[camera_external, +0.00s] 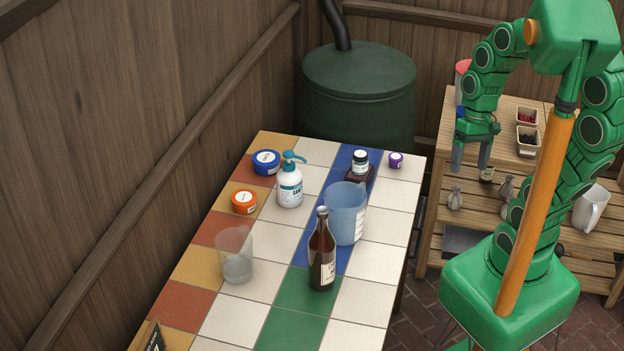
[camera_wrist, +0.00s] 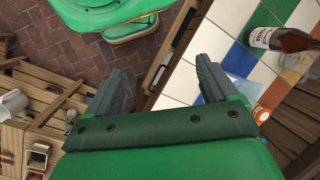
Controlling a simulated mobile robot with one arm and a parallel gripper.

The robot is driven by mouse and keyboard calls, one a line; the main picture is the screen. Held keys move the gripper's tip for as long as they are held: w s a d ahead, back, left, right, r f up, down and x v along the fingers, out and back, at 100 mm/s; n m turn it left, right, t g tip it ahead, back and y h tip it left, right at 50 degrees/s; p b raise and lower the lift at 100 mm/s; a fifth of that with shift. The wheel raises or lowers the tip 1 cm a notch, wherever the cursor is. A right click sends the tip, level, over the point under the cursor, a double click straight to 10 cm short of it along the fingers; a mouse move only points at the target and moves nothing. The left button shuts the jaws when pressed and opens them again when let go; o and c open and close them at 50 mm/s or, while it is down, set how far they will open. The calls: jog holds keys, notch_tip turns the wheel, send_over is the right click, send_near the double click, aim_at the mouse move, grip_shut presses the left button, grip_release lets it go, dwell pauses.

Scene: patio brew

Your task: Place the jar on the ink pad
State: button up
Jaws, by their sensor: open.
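A small dark jar with a black cap and white label (camera_external: 360,158) stands upright at the far end of the tiled table. A flat dark brown block (camera_external: 352,178), which looks like the ink pad, shows at its base. The jar appears to rest on it, but the blue cup in front partly hides the block. My gripper (camera_external: 472,160) is open and empty, to the right of the table and apart from the jar. In the wrist view my open fingers (camera_wrist: 162,72) have only floor and table edge between them; neither jar nor pad can be made out there.
A translucent blue cup (camera_external: 345,214), brown bottle (camera_external: 321,255), clear cup (camera_external: 235,256), pump bottle (camera_external: 289,186), and blue (camera_external: 266,163), orange (camera_external: 244,202) and purple (camera_external: 395,160) tubs stand on the table. A wooden shelf (camera_external: 470,207) is at right. The front right tiles are clear.

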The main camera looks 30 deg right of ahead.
jog(key=s+d+r+n+h, duration=0.1)
jog(key=s+d+r+h, duration=0.1)
jog(key=d, duration=0.3)
jog(key=shift+s+t, duration=0.3)
jog(key=shift+s, duration=0.35)
